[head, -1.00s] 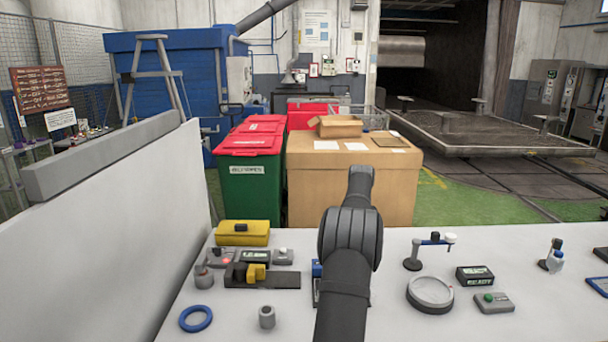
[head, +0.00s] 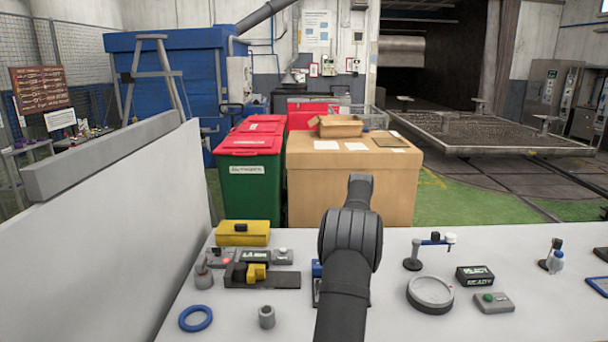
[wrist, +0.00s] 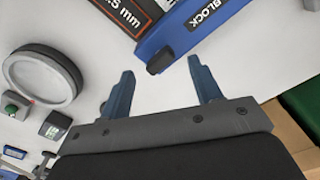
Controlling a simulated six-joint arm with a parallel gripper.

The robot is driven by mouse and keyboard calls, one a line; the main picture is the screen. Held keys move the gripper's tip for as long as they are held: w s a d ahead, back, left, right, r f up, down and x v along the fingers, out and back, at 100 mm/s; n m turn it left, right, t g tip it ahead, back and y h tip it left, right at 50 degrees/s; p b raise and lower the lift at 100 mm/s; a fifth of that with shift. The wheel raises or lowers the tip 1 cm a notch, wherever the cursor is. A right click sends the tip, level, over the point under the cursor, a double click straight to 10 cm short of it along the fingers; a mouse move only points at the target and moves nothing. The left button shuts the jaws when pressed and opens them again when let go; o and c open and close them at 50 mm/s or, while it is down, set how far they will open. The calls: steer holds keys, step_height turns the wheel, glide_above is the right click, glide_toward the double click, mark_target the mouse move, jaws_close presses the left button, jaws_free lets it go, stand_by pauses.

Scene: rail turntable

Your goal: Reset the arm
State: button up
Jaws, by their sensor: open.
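My gripper (wrist: 160,85) shows in the wrist view with its two blue-grey fingers spread apart and nothing between them. It is over the white table (wrist: 215,75). A blue block (wrist: 190,28) marked "BLOCK" lies beyond the fingertips, with a dark knob on its near end. In the head view my arm hides the gripper and most of the blue block, and only a blue sliver (head: 316,270) shows left of the arm.
A round grey dish (head: 430,292), a "READY" box (head: 475,275) and a green-button box (head: 494,302) stand right of my arm. A yellow case (head: 242,232), a blue ring (head: 195,318) and a grey cylinder (head: 267,316) are left. A white panel (head: 120,230) borders the table's left side.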

steer(key=shift+r, duration=2.35)
steer(key=o, duration=0.7)
steer(key=shift+r, duration=0.2)
steer(key=shift+c, duration=0.2)
steer(key=shift+o, duration=1.3)
step_height(320, 180, up, 11)
steer(key=m, duration=1)
steer(key=shift+w+d+f+m, duration=0.15)
steer(key=shift+f+m, duration=0.05)
steer(key=shift+m, duration=0.2)
step_height(320, 180, down, 9)
steer(key=m, duration=0.1)
step_height(320, 180, up, 10)
